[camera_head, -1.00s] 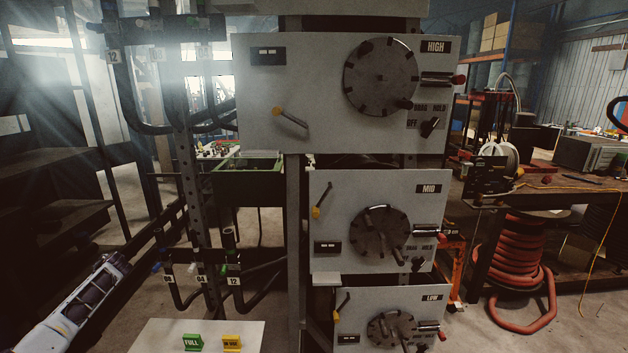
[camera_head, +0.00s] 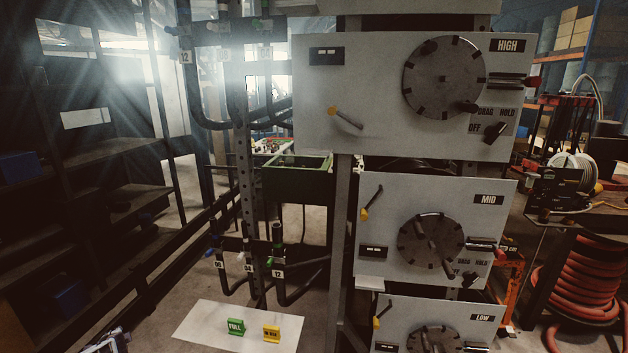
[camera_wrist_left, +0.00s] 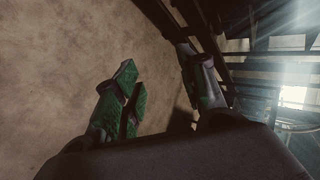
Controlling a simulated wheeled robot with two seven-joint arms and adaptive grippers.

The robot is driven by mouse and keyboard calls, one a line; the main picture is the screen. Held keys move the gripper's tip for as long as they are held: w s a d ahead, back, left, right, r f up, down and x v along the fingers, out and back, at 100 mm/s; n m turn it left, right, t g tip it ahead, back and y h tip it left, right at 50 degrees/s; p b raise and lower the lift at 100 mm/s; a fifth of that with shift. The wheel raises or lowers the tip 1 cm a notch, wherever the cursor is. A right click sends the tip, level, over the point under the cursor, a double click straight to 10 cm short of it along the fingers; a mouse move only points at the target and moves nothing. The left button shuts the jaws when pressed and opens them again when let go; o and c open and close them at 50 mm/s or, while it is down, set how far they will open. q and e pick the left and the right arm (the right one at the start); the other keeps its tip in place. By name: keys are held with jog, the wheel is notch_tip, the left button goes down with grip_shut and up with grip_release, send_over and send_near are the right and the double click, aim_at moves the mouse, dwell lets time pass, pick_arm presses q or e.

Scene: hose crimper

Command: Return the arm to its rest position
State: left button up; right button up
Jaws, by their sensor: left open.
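A small part of my left arm (camera_head: 108,343) shows at the bottom left edge of the head view, below and left of the white plate. In the left wrist view my left gripper (camera_wrist_left: 160,90) is open. I see nothing held. My right arm and gripper are not in view.
A rack carries three grey panels, HIGH (camera_head: 350,85), MID (camera_head: 380,240) and LOW (camera_head: 392,310). A white plate (camera_head: 200,327) holds a green FULL block (camera_head: 236,327) and a yellow block (camera_head: 271,333). Numbered hoses (camera_head: 285,295) hang behind it. Dark shelves (camera_head: 110,150) stand left.

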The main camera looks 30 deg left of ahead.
pick_arm(q)
jog(key=s+f+m+g, duration=0.1)
jog(key=s+f, duration=0.1)
jog(key=s, duration=0.5)
jog(key=s+f+m, duration=0.1)
jog(key=s+f, duration=0.2)
jog(key=s, duration=0.4)
jog(key=s+d+f+n+h, duration=0.1)
jog(key=s+d+f+h, duration=0.25)
jog(key=d+f, duration=1.25)
jog(key=s+d+f+n+h, duration=0.1)
jog(key=d+f, duration=0.2)
jog(key=d, duration=0.5)
jog(key=s+d+f+g+h, duration=0.15)
jog(key=d+f, duration=0.25)
jog(key=d, duration=0.5)
jog(key=s+d+f+n, duration=0.1)
jog(key=d+f, duration=0.2)
jog(key=d, duration=0.5)
jog(key=s+d+f+h, duration=0.1)
jog(key=d+f, duration=0.1)
jog(key=d, duration=1.1)
jog(key=d+f+h, duration=0.2)
jog(key=d, duration=1.2)
jog(key=shift+s+d+f+n+h, duration=0.15)
jog(key=shift+s+f+n+h, duration=0.15)
jog(key=shift+s+f+n, duration=0.1)
